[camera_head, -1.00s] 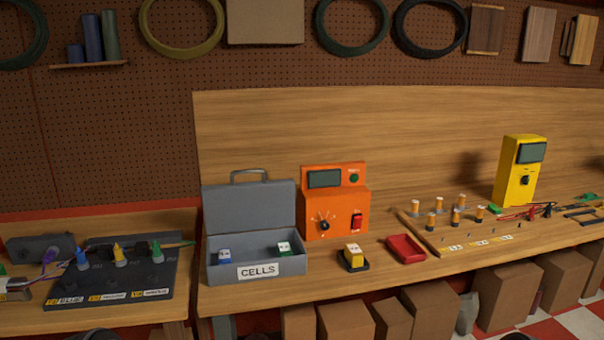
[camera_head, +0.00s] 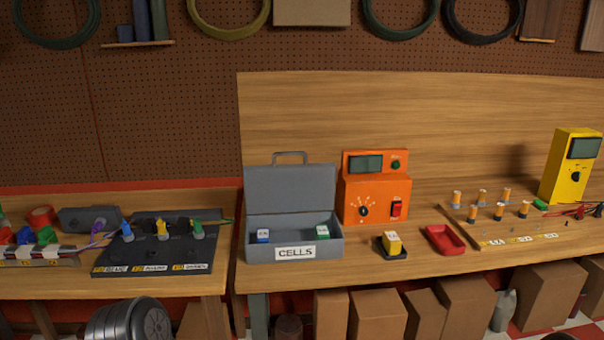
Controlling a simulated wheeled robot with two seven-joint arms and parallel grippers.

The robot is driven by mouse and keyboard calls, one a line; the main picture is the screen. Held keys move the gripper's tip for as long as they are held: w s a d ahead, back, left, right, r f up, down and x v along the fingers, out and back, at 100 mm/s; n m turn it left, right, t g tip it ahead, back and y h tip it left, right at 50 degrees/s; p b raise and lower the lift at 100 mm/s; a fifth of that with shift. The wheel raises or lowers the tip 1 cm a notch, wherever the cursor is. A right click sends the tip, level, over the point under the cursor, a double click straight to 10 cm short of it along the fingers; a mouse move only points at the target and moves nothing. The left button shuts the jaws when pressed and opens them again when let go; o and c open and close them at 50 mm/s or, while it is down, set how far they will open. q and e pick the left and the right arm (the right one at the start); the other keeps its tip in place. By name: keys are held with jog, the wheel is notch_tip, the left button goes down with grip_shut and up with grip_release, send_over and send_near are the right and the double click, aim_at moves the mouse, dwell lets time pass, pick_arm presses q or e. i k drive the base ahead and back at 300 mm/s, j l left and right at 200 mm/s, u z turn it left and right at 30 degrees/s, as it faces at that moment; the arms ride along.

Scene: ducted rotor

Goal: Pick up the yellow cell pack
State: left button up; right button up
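The yellow cell pack (camera_head: 393,242) is a small yellow block with a pale top. It sits upright on a small black base (camera_head: 390,253) on the wooden bench, in front of the orange instrument and left of the red tray. Neither of my grippers shows in the head view, so nothing is seen touching the pack.
The orange instrument (camera_head: 376,198) stands behind. A red tray (camera_head: 444,240) and a board with several pegs (camera_head: 500,222) lie to the right.

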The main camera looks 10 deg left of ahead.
aim_at(393, 243)
jog(key=i+j, duration=0.2)
jog(key=j, duration=0.15)
jog(key=i+j, duration=0.2)
jog(key=j, duration=0.15)
jog(key=i+j, duration=0.2)
jog(key=j, duration=0.15)
jog(key=i+j, duration=0.15)
jog(key=j, duration=0.15)
jog(key=z, duration=2.35)
jog(key=k+j, duration=0.05)
jog(key=j, duration=0.05)
